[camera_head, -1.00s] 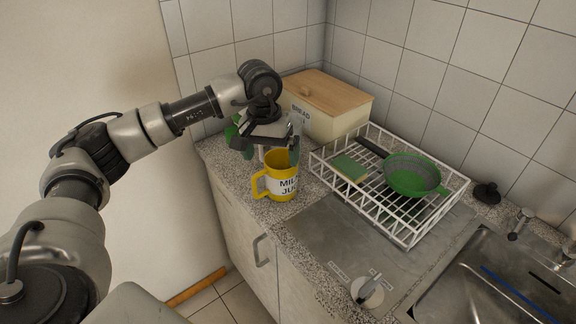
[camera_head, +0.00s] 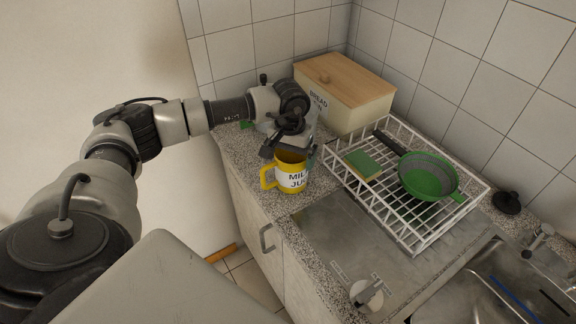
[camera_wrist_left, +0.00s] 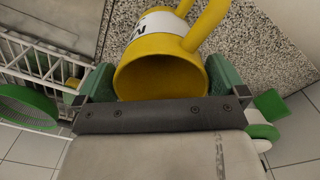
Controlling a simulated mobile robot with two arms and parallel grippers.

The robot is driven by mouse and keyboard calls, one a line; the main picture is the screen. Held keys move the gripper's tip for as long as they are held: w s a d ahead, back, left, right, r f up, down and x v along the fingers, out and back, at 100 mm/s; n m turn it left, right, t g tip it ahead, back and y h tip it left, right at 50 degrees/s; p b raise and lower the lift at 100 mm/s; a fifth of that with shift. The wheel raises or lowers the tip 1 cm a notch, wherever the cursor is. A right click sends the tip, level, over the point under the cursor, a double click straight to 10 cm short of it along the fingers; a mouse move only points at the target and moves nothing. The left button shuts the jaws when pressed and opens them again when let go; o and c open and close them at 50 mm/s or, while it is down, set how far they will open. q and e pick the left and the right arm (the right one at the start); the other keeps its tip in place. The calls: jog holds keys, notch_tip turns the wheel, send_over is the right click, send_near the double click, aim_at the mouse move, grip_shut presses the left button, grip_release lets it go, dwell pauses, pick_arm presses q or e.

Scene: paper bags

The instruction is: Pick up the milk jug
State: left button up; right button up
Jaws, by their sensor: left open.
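The yellow milk jug (camera_head: 291,179) with a white label stands upright on the speckled counter near its left edge, its handle pointing left. My left gripper (camera_head: 290,158) is right at the jug's rim from behind and above. In the left wrist view the jug (camera_wrist_left: 160,75) shows its open mouth between the two green fingers of the gripper (camera_wrist_left: 158,84). The fingers are open, one on each side of the jug. I cannot tell whether either finger touches it. My right gripper is not in view.
A bread bin (camera_head: 345,95) with a wooden lid stands behind the jug. A white dish rack (camera_head: 412,238) to the right holds a green colander (camera_head: 428,177) and a sponge (camera_head: 363,165). A metal sink (camera_head: 470,290) lies at the lower right.

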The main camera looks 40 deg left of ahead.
pick_arm(q)
jog(key=shift+f, duration=0.9)
jog(key=c, duration=0.5)
jog(key=shift+c, duration=0.6)
jog(key=shift+r, duration=0.15)
